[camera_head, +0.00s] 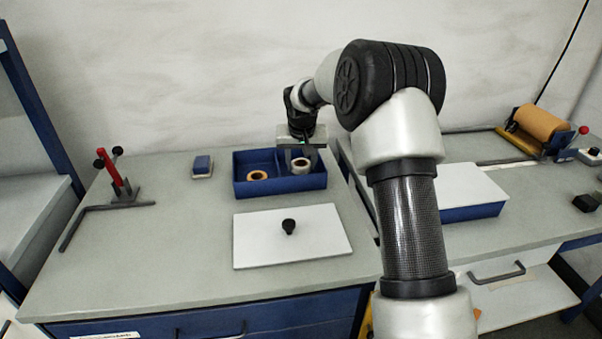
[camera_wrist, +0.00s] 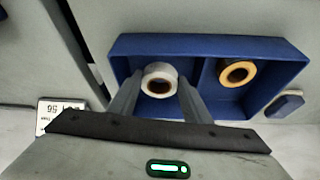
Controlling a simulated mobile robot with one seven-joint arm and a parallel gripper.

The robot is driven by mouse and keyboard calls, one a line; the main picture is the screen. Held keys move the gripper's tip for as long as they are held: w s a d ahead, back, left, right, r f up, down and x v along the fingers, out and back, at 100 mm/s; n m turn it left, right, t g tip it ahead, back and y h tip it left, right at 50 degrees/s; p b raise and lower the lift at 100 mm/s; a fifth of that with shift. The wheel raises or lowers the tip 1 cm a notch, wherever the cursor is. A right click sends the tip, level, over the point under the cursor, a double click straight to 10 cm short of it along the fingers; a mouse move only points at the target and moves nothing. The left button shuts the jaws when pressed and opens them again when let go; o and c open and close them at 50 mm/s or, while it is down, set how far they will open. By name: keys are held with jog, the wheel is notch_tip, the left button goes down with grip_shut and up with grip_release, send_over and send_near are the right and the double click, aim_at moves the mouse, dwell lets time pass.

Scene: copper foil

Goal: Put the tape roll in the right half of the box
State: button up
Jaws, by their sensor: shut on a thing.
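The blue box (camera_head: 255,188) stands open on the bench, split into a left and a right half by a divider. A pale tape roll (camera_head: 301,168) is in the right half, between the fingers of my gripper (camera_head: 300,159). My gripper is shut on this roll, with a finger on either side; whether the roll rests on the floor of the box I cannot tell. A second, copper-coloured roll (camera_head: 257,175) lies in the left half. The wrist view shows the box (camera_wrist: 205,44) turned around, with the held roll (camera_wrist: 160,70) at left and the copper roll (camera_wrist: 238,73) at right.
A white lid (camera_head: 270,250) with a black knob lies in front of the box. A small blue block (camera_head: 202,164) and a red-handled clamp tool (camera_head: 122,175) stand at left. A white-topped blue box (camera_head: 470,210) and a brown-roll dispenser (camera_head: 540,124) are at right.

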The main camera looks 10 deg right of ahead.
aim_at(301, 171)
jog(key=shift+f, duration=1.55)
jog(key=shift+f, duration=0.15)
jog(key=o, duration=1.1)
